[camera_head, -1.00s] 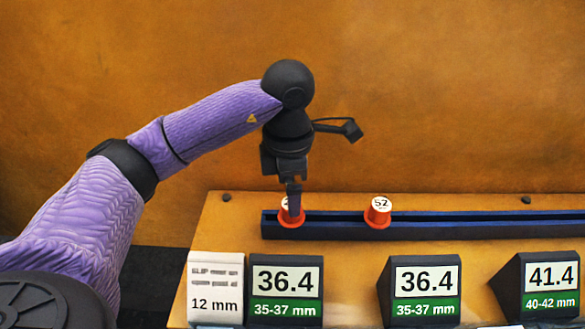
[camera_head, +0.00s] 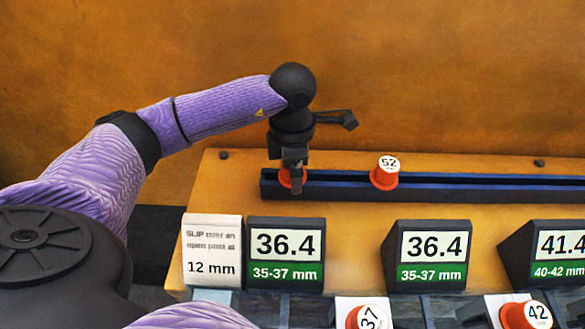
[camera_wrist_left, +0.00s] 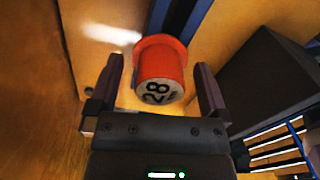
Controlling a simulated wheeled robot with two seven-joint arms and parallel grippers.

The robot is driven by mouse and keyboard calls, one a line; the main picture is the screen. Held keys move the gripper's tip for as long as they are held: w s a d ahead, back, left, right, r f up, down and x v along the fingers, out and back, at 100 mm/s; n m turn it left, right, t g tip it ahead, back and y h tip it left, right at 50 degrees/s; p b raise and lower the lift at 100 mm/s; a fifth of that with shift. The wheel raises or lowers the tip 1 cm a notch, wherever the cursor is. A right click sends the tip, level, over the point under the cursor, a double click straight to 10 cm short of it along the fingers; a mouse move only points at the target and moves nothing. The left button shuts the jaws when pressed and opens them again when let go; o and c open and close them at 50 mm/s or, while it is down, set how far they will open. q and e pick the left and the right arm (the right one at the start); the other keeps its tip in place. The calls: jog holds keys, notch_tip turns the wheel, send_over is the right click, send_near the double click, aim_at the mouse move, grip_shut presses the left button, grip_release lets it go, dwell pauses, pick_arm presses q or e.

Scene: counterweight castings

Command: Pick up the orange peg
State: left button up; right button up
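An orange peg (camera_head: 285,179) with a white top stands at the left end of the dark blue rail (camera_head: 340,188). In the wrist view, this peg (camera_wrist_left: 160,62) shows the number 28 on its top. My left gripper (camera_head: 297,186) is right at this peg and partly hides it in the head view. In the wrist view, the left gripper (camera_wrist_left: 160,88) has its fingers apart, one on each side of the peg, with gaps showing. Another orange peg (camera_head: 385,176), marked 52, stands farther right on the rail. My right gripper is not in view.
Black display blocks (camera_head: 285,253) with readings stand in front of the rail, beside a white 12 mm sign (camera_head: 211,252). More orange pegs, marked 37 (camera_head: 368,317) and 42 (camera_head: 527,314), show at the bottom. The rail between the two pegs is clear.

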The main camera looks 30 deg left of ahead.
pick_arm(q)
grip_shut()
notch_tip(320, 180, up, 9)
jog(key=shift+r+p, duration=0.1)
jog(key=shift+p, duration=0.75)
jog(key=shift+r, duration=0.45)
